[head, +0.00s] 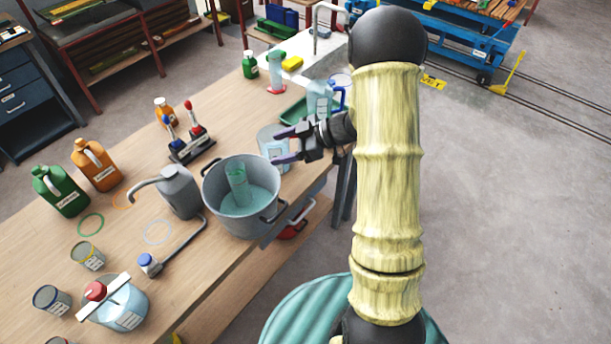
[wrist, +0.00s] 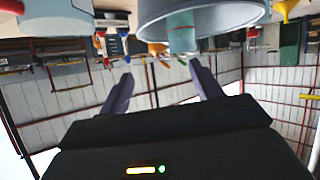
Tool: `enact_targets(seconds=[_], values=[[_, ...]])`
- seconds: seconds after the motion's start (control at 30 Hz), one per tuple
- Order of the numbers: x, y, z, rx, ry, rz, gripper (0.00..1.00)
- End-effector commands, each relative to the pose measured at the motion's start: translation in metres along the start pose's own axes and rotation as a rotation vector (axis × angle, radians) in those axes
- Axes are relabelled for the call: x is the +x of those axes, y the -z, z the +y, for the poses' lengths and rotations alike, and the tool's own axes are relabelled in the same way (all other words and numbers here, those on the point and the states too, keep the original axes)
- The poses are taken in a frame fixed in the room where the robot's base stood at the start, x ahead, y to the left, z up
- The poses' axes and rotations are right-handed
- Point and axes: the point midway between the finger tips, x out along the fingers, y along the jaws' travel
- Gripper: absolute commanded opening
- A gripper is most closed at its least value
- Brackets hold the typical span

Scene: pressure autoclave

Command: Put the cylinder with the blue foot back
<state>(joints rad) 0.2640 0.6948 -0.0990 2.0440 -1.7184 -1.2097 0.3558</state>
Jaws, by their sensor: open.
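A clear greenish measuring cylinder (head: 238,184) stands in a grey metal bucket (head: 212,200) holding teal liquid, its top above the rim. Its foot is hidden, so I cannot tell the foot's colour. It also shows in the wrist view (wrist: 181,32), below the bucket rim (wrist: 215,18) in that picture. Another clear cylinder (head: 275,70) with a pinkish-red foot stands at the back of the bench. My gripper (head: 277,146) is open and empty, beyond the bucket to its upper right, fingers pointing left; it also shows in the wrist view (wrist: 162,82).
A grey can (head: 180,192) with a long spout stands left of the bucket. Green (head: 90,225), orange (head: 123,199) and pale (head: 158,232) rings mark the bench. A labelled container (head: 272,142) is behind my gripper; a jug (head: 320,100) stands farther back.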

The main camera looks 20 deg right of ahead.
Motion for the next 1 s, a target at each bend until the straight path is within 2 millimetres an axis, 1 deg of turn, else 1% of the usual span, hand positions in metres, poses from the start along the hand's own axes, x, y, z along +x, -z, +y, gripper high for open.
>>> enact_targets(seconds=[0.03, 0.13, 0.2, 0.27, 0.37, 0.47, 0.57, 0.67, 0.73, 0.77, 0.8, 0.9, 1.0], values=[[0.0, 0.008, 0.009, -0.004, -0.073, -0.029, 0.65], [-0.004, 0.017, 0.03, 0.014, -0.247, -0.111, 0.65], [-0.011, 0.022, 0.04, 0.046, -0.367, -0.174, 0.65], [-0.02, 0.024, 0.045, 0.084, -0.462, -0.229, 0.65], [-0.037, 0.024, 0.045, 0.169, -0.6, -0.322, 0.65], [-0.056, 0.022, 0.033, 0.278, -0.711, -0.417, 0.65], [-0.073, 0.016, 0.009, 0.41, -0.789, -0.511, 0.65], [-0.086, 0.01, -0.025, 0.562, -0.834, -0.601, 0.65], [-0.094, 0.007, -0.056, 0.676, -0.844, -0.66, 0.65], [-0.096, 0.006, -0.07, 0.727, -0.843, -0.683, 0.65], [-0.097, 0.005, -0.089, 0.792, -0.835, -0.713, 0.65], [-0.099, 0.004, -0.131, 0.933, -0.8, -0.77, 0.65], [-0.098, 0.005, -0.158, 1.02, -0.768, -0.799, 0.65]])
